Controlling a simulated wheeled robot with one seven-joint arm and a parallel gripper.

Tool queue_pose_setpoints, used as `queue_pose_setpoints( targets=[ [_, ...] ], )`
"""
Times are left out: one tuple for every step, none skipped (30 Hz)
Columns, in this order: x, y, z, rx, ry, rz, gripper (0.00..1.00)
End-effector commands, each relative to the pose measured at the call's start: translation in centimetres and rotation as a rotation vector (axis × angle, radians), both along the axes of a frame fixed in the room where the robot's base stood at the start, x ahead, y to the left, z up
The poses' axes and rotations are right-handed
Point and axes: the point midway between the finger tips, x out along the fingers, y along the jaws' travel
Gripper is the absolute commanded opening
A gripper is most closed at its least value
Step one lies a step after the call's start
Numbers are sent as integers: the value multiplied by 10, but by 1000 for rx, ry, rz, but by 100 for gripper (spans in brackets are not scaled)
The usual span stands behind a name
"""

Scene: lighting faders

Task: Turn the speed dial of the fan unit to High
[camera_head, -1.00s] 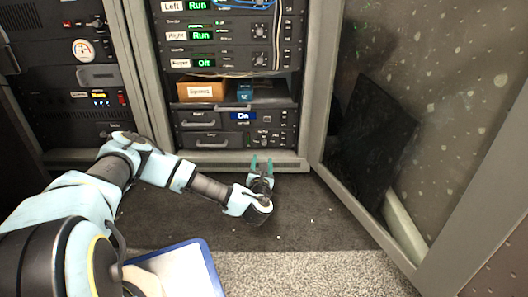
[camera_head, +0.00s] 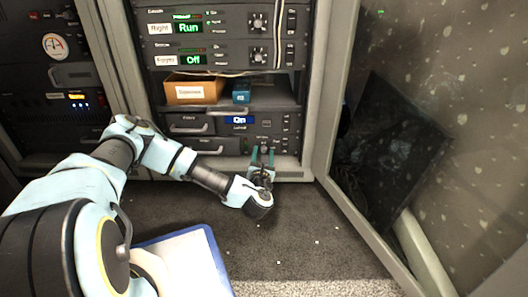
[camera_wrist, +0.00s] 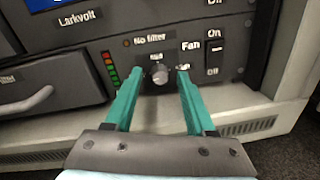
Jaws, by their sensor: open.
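The fan unit (camera_wrist: 110,52) is the lowest panel in the rack, with a "Fan" label and a "No filter" lamp. Its speed dial (camera_wrist: 158,74) is a small grey round knob; the marks around it are too small to read surely. A Fan rocker switch (camera_wrist: 214,58) with On and Off labels sits right of the dial. My gripper (camera_wrist: 158,92) has teal fingers, open, one on each side of the dial in the wrist view and seemingly apart from it. In the head view my gripper (camera_head: 263,152) is at the rack's bottom front and covers the dial.
The open rack door (camera_head: 335,190) stands at the right. An orange box (camera_head: 194,93) and a small blue box (camera_head: 241,95) sit on the shelf above. The rack's bottom sill (camera_wrist: 255,118) is just below the fan unit. A blue-edged white board (camera_head: 190,255) lies on the floor.

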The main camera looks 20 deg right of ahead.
Motion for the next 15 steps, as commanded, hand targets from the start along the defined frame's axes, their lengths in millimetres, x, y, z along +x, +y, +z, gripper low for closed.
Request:
queue_pose_setpoints(
  targets=[
    [0,0,0,0,0,0,56],
    [0,0,0,0,0,0,56],
    [0,0,0,0,0,0,54],
    [0,0,0,0,0,0,51],
    [0,0,0,0,0,0,48],
    [0,0,0,0,0,0,43],
    [0,0,0,0,0,0,40],
    [0,0,0,0,0,0,36],
    [0,0,0,0,0,0,32],
    [0,0,0,0,0,0,28],
    [0,0,0,0,0,0,25],
    [0,0,0,0,0,0,21],
    [0,0,0,0,0,0,17],
    [0,0,0,0,0,0,14],
    [0,0,0,0,0,0,9]
  ],
)
